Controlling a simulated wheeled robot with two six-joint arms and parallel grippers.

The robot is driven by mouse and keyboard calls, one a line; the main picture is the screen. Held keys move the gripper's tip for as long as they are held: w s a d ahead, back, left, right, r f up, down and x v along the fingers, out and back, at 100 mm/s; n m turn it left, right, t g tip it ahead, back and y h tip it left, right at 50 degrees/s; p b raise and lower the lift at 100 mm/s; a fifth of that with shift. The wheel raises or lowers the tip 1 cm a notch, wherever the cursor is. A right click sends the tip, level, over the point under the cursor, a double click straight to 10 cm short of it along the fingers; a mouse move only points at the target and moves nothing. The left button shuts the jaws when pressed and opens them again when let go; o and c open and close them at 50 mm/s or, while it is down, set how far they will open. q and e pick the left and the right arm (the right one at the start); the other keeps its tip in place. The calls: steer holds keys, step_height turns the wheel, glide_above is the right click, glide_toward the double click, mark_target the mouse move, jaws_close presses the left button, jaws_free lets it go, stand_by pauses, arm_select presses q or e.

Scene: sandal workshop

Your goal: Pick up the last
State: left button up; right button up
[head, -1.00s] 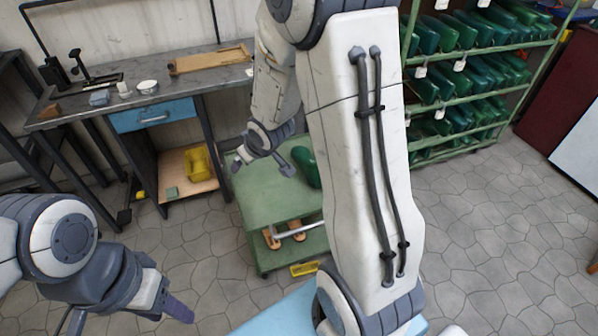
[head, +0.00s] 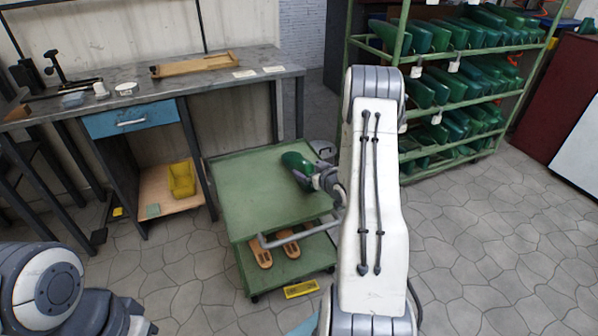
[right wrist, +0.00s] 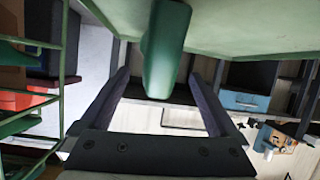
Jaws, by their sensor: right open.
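The green last (head: 297,168) lies on the top of the green cart (head: 240,200), near its back right. My right gripper (head: 318,178) is right beside it, over the cart top. In the right wrist view, the last (right wrist: 163,50) reaches between the two open fingers of my right gripper (right wrist: 160,78), with a gap on each side. The fingertips are partly hidden in the head view. My left gripper (head: 145,327) is cut off at the bottom left edge, so its jaws cannot be made out.
A workbench (head: 225,75) with a wooden tray (head: 195,64) stands behind to the left. A green rack (head: 480,97) of several green lasts stands at the right. Floor at right is clear.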

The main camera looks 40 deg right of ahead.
steer(key=b+x, duration=0.1)
steer(key=x, duration=0.4)
steer(key=shift+d+b, duration=0.15)
steer(key=shift+b, duration=0.15)
steer(key=shift+c, duration=0.3)
steer(key=c, duration=1)
steer(key=shift+r, duration=0.1)
steer(key=c, duration=0.4)
